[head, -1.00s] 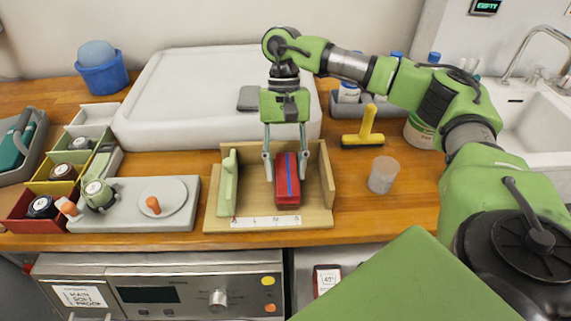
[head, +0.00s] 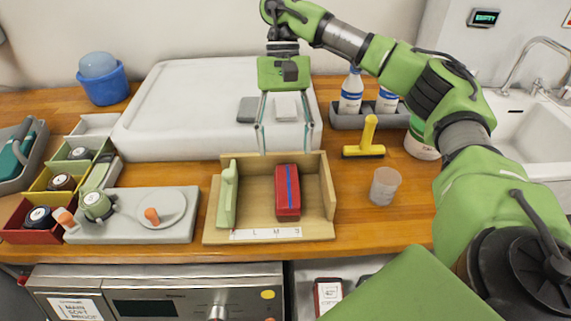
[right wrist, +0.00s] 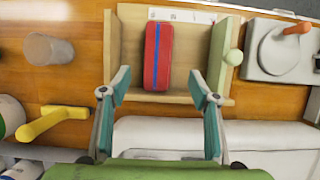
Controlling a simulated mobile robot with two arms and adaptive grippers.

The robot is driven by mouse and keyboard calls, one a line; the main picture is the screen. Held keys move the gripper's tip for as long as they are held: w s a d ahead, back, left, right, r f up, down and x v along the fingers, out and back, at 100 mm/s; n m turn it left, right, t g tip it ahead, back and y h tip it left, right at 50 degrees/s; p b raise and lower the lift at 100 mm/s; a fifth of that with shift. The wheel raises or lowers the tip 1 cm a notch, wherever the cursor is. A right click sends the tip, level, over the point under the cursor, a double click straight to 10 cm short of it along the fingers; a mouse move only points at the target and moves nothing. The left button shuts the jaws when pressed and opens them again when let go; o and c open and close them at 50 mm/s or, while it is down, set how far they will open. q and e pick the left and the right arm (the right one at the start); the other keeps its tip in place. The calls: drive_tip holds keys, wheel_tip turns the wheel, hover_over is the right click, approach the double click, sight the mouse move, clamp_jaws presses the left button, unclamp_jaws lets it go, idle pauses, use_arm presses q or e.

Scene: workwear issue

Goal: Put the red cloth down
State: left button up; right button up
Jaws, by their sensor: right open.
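The red cloth (head: 287,193) is a folded block with a blue stripe. It lies in the open wooden tray (head: 250,206), right of the middle, apart from the right side wall. It also shows in the right wrist view (right wrist: 157,58). My right gripper (head: 290,150) is open and empty, raised above and behind the cloth. In the right wrist view its two teal-padded fingers (right wrist: 161,90) are wide apart and touch nothing. My left gripper is in neither view.
A pale green slider (head: 229,194) stands at the tray's left, with a lettered strip (head: 265,234) along its front. A clear cup (head: 384,187) and a yellow squeegee-like tool (head: 366,140) stand to the right. A white padded board (head: 190,115) lies behind. Small bins (head: 60,183) are at left.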

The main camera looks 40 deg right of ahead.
drive_tip(key=shift+p+v, duration=0.4)
drive_tip(key=shift+v, duration=1.45)
drive_tip(key=shift+r, duration=0.1)
